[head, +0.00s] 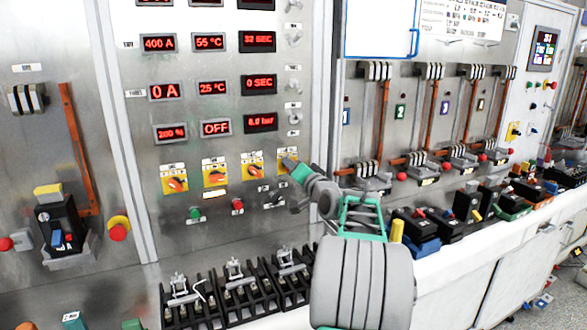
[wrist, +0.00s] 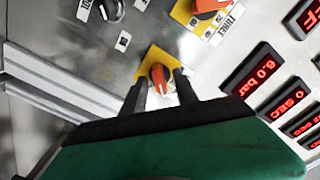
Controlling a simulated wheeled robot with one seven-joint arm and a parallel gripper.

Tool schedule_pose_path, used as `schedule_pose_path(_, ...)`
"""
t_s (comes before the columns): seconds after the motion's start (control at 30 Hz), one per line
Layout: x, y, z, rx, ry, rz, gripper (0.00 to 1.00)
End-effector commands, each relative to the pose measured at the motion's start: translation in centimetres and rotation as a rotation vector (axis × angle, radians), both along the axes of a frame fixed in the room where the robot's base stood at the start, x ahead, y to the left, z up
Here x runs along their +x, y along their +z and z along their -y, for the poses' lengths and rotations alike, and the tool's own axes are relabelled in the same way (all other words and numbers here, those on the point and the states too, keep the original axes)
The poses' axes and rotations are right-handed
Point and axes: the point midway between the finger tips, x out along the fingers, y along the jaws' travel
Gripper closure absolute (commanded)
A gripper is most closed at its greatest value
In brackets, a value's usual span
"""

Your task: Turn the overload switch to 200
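A row of yellow-plated rotary switches with orange-red knobs is on the grey panel: the leftmost switch (head: 175,181), a second switch (head: 215,174), a third (head: 253,168) and a rightmost one (head: 284,160), partly covered by my gripper (head: 292,165). The small labels are too blurred to tell which is the overload switch. A red display (head: 171,133) above the leftmost switch reads 200 %. In the wrist view, my gripper (wrist: 160,82) has its two dark fingers apart, either side of an orange knob (wrist: 158,76) on a yellow plate. I see gaps beside the knob; contact cannot be told.
Another yellow switch (wrist: 208,10) is close by in the wrist view. Below the row are a green button (head: 195,213), a red button (head: 237,205) and black knobs. Black terminal blocks (head: 238,290) stand at the panel's foot. Breakers and levers fill the right panel.

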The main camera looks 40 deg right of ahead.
Motion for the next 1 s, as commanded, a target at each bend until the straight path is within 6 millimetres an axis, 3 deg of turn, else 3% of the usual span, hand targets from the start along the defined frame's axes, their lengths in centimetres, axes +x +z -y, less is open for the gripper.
schedule_pose_path(0.27,-0.7,-0.1,-0.1,0.000,-0.002,0.001,0.65)
schedule_pose_path(0.63,-7.1,-0.1,-2.0,0.000,-0.001,0.000,0.65)
schedule_pose_path(1.0,-7.5,0.0,-2.2,0.000,0.000,0.000,0.65)
